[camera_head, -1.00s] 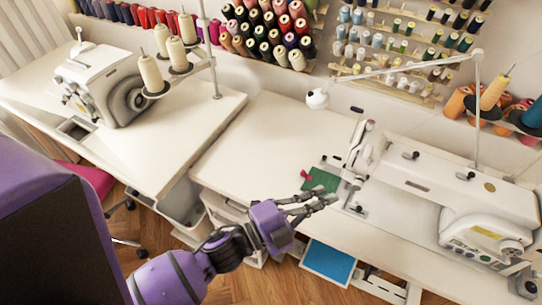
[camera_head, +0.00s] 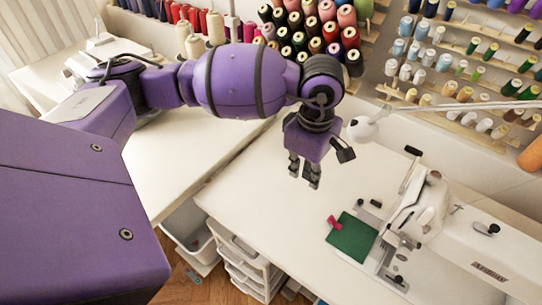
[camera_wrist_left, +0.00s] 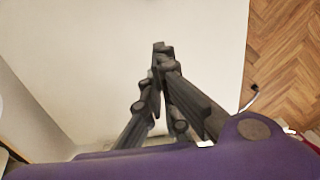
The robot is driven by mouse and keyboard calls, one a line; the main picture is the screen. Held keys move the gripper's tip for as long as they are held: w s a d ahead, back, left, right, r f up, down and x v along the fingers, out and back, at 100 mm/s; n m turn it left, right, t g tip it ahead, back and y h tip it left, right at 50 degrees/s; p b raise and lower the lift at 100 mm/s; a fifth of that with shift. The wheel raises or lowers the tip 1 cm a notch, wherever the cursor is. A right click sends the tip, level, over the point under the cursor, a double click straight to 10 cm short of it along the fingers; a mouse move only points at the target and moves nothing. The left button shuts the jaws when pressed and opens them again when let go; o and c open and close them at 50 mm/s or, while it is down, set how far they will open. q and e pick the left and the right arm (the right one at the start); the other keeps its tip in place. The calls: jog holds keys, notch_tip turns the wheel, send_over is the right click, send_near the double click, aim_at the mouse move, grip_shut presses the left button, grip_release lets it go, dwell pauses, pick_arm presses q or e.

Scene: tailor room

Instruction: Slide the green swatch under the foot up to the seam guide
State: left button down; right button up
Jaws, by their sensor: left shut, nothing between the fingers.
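The green swatch (camera_head: 352,238) lies flat on the white table, with a pink clip (camera_head: 334,222) at its upper left corner. Its right edge is beside or on the metal plate of the sewing machine (camera_head: 460,238). The presser foot area (camera_head: 397,240) is small and partly shaded, so I cannot tell whether the swatch is under the foot. I cannot pick out the seam guide for certain. My left gripper (camera_head: 304,181) is shut and empty, above the table, up and left of the swatch and apart from it. Its closed fingers also show in the left wrist view (camera_wrist_left: 160,50).
A white lamp head (camera_head: 362,129) hangs near my left gripper. Thread racks (camera_head: 465,92) line the wall behind. White drawers (camera_head: 243,262) stand below the table's front edge. The table (camera_head: 270,205) is clear left of the swatch.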

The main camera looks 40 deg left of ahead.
aim_at(316, 212)
pick_arm(q)
notch_tip(316, 212, down, 10)
jog(key=shift+s+r, duration=0.1)
jog(key=d, duration=0.2)
jog(key=d+p, duration=0.1)
jog(key=shift+d+r, duration=0.3)
jog(key=shift+d, duration=0.25)
pick_arm(e)
jog(key=shift+s+r, duration=0.2)
jog(key=shift+r, duration=0.2)
pick_arm(q)
jog(key=shift+d, duration=0.2)
jog(key=d, duration=0.3)
jog(key=shift+d, duration=0.4)
jog(key=shift+a, duration=0.1)
pick_arm(e)
jog(key=shift+w, duration=0.1)
